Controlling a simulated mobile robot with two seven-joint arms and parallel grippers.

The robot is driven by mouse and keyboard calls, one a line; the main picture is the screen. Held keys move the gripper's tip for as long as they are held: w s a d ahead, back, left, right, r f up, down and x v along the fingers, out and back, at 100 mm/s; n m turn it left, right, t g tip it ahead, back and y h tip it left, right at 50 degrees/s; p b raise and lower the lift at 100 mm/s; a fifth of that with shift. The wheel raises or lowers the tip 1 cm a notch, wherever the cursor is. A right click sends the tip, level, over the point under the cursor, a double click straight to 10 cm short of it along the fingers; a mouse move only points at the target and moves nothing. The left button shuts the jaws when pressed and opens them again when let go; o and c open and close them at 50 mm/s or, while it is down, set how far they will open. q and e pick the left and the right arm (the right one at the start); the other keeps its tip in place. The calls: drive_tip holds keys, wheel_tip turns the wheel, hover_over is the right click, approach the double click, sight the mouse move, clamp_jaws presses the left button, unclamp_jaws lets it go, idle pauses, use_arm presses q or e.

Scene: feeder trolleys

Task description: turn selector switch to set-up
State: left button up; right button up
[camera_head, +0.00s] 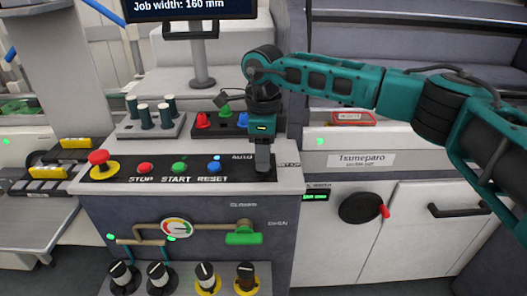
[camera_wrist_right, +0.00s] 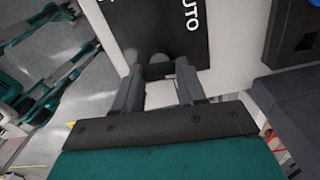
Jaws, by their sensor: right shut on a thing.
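The selector switch sits at the right end of the black control panel (camera_head: 128,172), between the label AUTO (camera_head: 242,156) and the label SETUP (camera_head: 289,164). In the head view my right gripper (camera_head: 263,165) points down over it and hides it. In the right wrist view the dark selector switch (camera_wrist_right: 159,70) shows between the two grey fingertips, beside the word AUTO. The right gripper is shut on it. Which way the switch points cannot be told. My left gripper is not in view.
A red mushroom button (camera_head: 99,158) and red, green and blue buttons labelled STOP, START and RESET line the panel. A monitor (camera_head: 190,8) rises at the back.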

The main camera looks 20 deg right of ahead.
drive_tip(key=m, duration=0.6)
drive_tip(key=shift+p, duration=0.4)
drive_tip(key=m, duration=0.4)
drive_tip(key=shift+m+p, duration=0.3)
drive_tip(key=o, duration=1.1)
drive_tip(key=shift+c, duration=0.2)
wheel_tip(320, 180, up, 13)
